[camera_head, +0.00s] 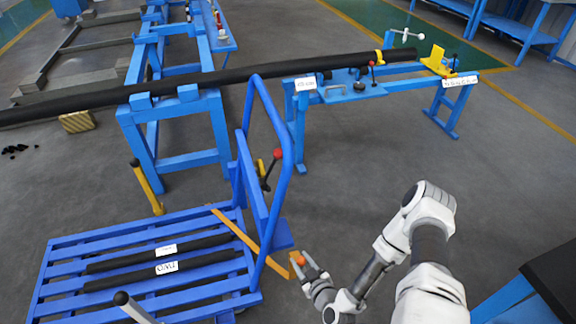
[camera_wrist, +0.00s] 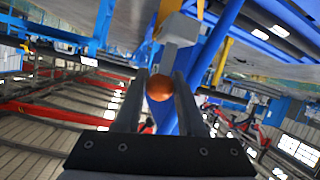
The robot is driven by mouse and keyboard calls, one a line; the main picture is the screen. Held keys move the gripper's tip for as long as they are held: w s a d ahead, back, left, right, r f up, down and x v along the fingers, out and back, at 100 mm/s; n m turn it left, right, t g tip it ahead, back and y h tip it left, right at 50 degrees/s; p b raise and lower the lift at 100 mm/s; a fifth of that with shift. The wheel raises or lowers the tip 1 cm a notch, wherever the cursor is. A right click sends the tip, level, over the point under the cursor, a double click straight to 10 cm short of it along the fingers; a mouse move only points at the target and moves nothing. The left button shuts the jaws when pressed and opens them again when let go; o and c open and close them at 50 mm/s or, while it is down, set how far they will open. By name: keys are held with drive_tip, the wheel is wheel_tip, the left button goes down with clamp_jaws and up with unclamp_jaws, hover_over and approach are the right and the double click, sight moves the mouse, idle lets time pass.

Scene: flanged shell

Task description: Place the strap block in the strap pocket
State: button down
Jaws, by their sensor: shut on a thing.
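My gripper (camera_head: 314,268) is at the right of the blue cart, beside its upright frame. Its fingers are shut on an orange ball-shaped knob (camera_wrist: 159,88). A grey block (camera_wrist: 179,29) shows just beyond the knob and seems joined to it by a short stem; I take this to be the strap block. A yellow-orange strap (camera_head: 245,236) runs from the cart deck down to the right and ends close to my gripper. In the wrist view the strap (camera_wrist: 166,10) passes behind the grey block. I cannot make out the strap pocket for certain.
The slatted blue cart (camera_head: 70,245) carries two dark bars (camera_head: 185,252) with white labels. Its blue handle frame (camera_head: 290,150) stands left of my gripper. A long black pipe (camera_head: 240,73) rests on blue stands behind. Open grey floor lies right of the cart.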

drive_tip(key=w+d+r+m+h+p, duration=0.1)
drive_tip(key=w+d+r+p, duration=0.15)
drive_tip(key=w+r, duration=0.4)
drive_tip(key=w+d+r+m+h+p, duration=0.1)
drive_tip(key=w+d+r, duration=0.2)
drive_tip(key=r, duration=0.7)
drive_tip(key=w+d+r+m+h+p, duration=0.1)
drive_tip(key=r, duration=0.9)
drive_tip(key=d+r+m+t+h+p, duration=0.1)
drive_tip(key=d+r+h+p, duration=0.1)
drive_tip(key=r, duration=0.8)
drive_tip(key=shift+w+d, duration=0.3)
drive_tip(key=shift+w, duration=0.05)
